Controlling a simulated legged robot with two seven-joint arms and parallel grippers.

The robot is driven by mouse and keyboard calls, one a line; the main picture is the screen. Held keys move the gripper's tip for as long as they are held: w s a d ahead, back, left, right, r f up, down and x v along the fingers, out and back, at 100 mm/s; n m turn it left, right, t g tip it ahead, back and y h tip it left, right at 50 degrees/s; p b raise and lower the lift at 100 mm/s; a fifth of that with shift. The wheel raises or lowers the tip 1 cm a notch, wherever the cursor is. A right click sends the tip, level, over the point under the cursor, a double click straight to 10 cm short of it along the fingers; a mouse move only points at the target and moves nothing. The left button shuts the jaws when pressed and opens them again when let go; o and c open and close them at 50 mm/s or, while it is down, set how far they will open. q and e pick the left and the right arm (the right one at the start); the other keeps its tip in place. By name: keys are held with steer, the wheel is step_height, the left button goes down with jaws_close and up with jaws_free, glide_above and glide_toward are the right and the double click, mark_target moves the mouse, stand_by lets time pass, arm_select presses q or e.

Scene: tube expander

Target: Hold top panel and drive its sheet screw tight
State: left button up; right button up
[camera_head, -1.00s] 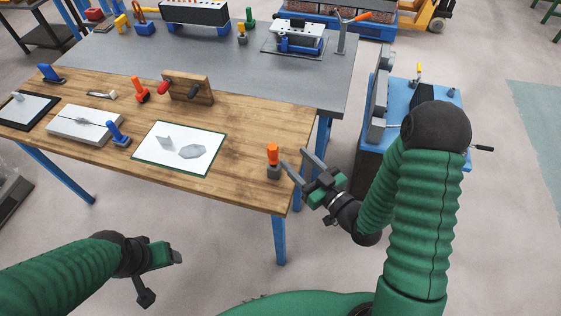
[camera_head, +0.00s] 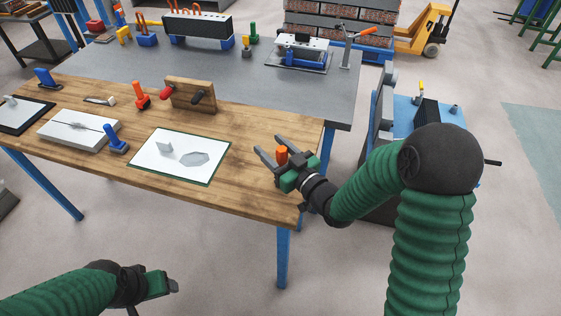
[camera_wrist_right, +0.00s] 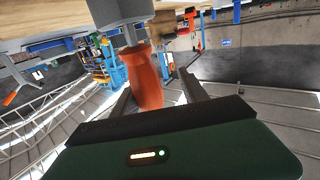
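My right gripper (camera_head: 268,145) is over the right front of the wooden worktop, its two fingers apart. An orange-handled tool (camera_head: 282,154) stands between or beside them. In the right wrist view its orange handle (camera_wrist_right: 143,75) lies between the spread fingers, with a gap on the right side, and its grey end is at the top. My left gripper (camera_head: 154,297) is open and empty in front of the table, partly cut by the lower edge. A pale two-part slab with a seam (camera_head: 75,132) lies at the left; I cannot tell whether it is the top panel. No screw can be made out.
A white, green-edged board (camera_head: 180,172) with grey shapes lies mid-table. Blue-handled (camera_head: 115,142) and red-orange-handled (camera_head: 140,97) tools stand nearby. A blue machine stand (camera_head: 400,112) is right of the table.

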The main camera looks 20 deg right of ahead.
steer(key=shift+c, duration=1.2)
steer(key=shift+d+f, duration=0.15)
steer(key=shift+d, duration=0.7)
jaws_close()
arm_select(q)
steer(key=r+p, duration=0.1)
steer(key=r, duration=0.1)
steer(key=r+p, duration=0.1)
steer(key=shift+d+p, duration=0.25)
steer(key=shift+p, duration=0.1)
arm_select(e)
step_height(320, 180, up, 10)
steer(key=shift+a, duration=0.4)
arm_select(q)
steer(key=shift+d, duration=0.1)
arm_select(e)
steer(key=shift+d, duration=0.1)
